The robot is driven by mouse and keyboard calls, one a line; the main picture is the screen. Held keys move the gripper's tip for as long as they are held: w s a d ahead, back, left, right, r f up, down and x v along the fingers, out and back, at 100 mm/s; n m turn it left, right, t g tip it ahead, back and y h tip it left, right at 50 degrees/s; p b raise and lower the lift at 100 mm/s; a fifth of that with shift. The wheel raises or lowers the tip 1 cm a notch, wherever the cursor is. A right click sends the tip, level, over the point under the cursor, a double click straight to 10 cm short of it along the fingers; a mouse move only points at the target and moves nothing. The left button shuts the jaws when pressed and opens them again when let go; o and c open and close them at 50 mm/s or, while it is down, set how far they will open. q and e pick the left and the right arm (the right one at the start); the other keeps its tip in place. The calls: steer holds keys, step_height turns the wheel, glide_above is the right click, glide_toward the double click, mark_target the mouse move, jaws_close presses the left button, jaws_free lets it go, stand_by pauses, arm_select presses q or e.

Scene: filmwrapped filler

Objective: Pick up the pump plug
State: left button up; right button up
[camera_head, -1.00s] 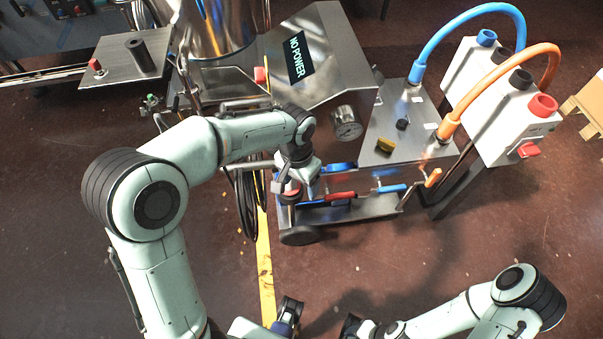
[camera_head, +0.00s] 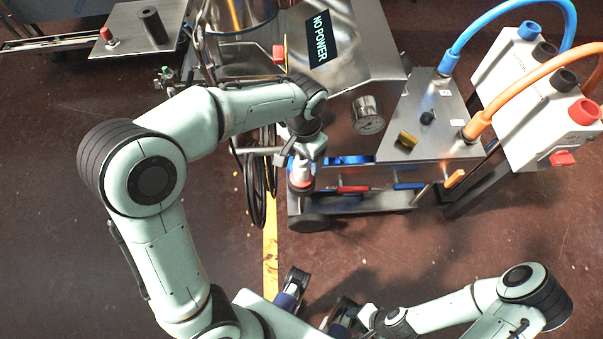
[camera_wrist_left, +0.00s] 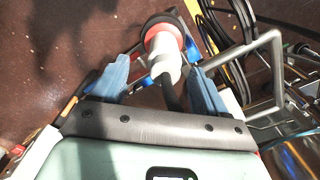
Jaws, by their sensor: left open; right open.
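The pump plug (camera_wrist_left: 168,48), white with a red collar and a dark round end, lies between the two blue fingers of my left gripper (camera_wrist_left: 162,82) in the left wrist view. The fingers are apart, with gaps visible beside the plug, so it is not clamped. In the head view the plug (camera_head: 300,176) shows red and white just below my left gripper (camera_head: 304,158), at the cart's left front corner. The wrist partly hides it there. My right gripper (camera_head: 343,316) is low in the head view, far from the plug; its fingertips are hard to make out.
The metal cart (camera_head: 385,200) with red and blue handles stands right beside the left gripper. Black cables (camera_head: 257,190) hang at its left. A white socket box (camera_head: 535,95) with blue and orange hoses is at the right. Open floor lies in front.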

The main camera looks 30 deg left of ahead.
mark_target(301, 172)
arm_select(q)
steer(key=f, duration=0.4)
steer(key=shift+a+f+b, duration=0.25)
steer(key=shift+a+b, duration=0.05)
jaws_close()
steer(key=shift+r, duration=0.1)
